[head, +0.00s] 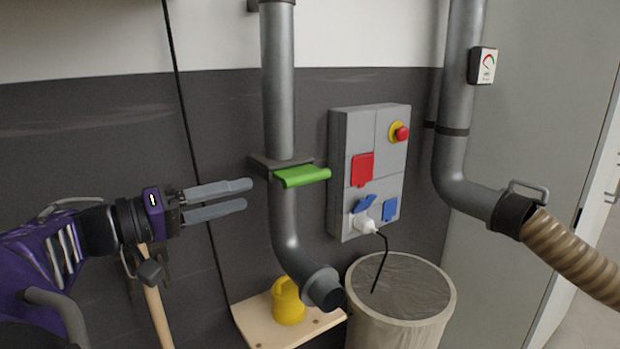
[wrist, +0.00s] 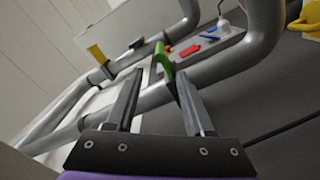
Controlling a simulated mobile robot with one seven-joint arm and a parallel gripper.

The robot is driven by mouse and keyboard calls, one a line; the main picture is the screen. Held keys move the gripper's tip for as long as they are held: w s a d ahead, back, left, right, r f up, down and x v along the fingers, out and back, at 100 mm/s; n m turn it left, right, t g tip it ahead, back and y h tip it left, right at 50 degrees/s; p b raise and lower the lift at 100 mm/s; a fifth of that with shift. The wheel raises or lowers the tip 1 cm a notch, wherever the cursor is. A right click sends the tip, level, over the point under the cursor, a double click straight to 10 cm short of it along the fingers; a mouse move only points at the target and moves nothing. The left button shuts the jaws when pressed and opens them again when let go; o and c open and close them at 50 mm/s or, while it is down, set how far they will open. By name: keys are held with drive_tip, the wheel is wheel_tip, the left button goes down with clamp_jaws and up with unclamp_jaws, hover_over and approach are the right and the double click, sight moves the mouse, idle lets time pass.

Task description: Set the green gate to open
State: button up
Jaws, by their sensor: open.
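The green gate (head: 301,176) is a bright green tab on a dark slide plate (head: 268,163) across the grey vertical pipe (head: 279,90). The tab sticks out from the front of the pipe, toward the right in the head view. My gripper (head: 249,195) is open and empty, to the left of the gate and pipe, with a small gap to the pipe. In the wrist view the green gate (wrist: 163,62) shows just beyond and between the tips of my gripper (wrist: 158,78). I cannot tell how far the plate is slid in.
A grey electrical box (head: 340,160) with a red stop button (head: 402,133) is right of the gate. Below are a yellow can (head: 288,302) on a wooden shelf (head: 258,325) and a lined bin (head: 447,315). A brown hose (head: 575,255) hangs at right.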

sight(309, 178)
drive_tip(key=x, duration=1.4)
drive_tip(key=shift+w+d, duration=0.15)
drive_tip(key=shift+d, duration=0.05)
clamp_jaws()
idle(0.8)
